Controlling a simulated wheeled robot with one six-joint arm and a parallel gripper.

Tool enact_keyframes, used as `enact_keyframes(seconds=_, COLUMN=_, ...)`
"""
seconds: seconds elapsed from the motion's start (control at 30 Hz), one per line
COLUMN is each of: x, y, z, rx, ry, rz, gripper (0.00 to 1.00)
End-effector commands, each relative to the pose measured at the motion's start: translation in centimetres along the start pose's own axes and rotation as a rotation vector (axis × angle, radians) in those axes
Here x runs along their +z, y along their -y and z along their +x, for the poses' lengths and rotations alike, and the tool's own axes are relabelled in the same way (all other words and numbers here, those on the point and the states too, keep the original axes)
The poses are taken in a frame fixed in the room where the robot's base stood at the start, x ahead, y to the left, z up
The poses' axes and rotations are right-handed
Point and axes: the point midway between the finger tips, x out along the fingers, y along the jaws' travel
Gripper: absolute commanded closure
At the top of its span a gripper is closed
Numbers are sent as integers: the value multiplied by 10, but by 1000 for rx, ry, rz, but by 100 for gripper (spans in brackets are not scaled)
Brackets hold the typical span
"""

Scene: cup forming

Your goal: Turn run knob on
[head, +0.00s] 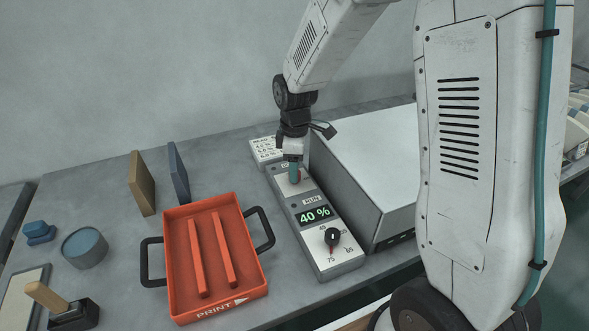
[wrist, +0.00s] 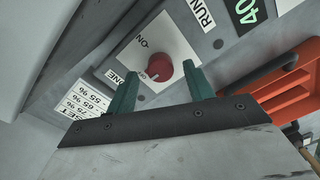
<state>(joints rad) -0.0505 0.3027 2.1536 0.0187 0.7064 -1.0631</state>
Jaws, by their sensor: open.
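The run knob (wrist: 160,71) is round and red, on a white plate marked ON and OFF beside the word RUN in the wrist view. Its pale mark appears to face the OFF side. My gripper (wrist: 158,78) is open, with one green finger on either side of the knob; I cannot tell whether either touches it. In the head view my gripper (head: 294,171) points down at the far end of the grey control panel (head: 284,207), largely hiding the knob.
A display (head: 314,214) reads 40 %, with a black dial (head: 332,237) nearer the front. A large grey box (head: 365,165) stands close on the panel's right. An orange tray (head: 176,262) with black handles lies left. A white label block (head: 264,150) sits behind.

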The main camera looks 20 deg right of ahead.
Motion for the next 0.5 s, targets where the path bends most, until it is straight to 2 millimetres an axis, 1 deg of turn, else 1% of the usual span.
enact_keyframes(seconds=0.03, x=0, y=1, z=6, rx=-3, ry=2, rz=0, gripper=48)
enact_keyframes(seconds=0.13, x=0, y=0, z=12, rx=-1, ry=0, rz=0, gripper=48)
enact_keyframes(seconds=0.43, x=0, y=0, z=15, rx=0, ry=0, rz=1, gripper=48)
enact_keyframes(seconds=0.47, x=0, y=0, z=15, rx=0, ry=0, rz=1, gripper=56)
enact_keyframes(seconds=0.5, x=0, y=0, z=15, rx=0, ry=0, rz=1, gripper=67)
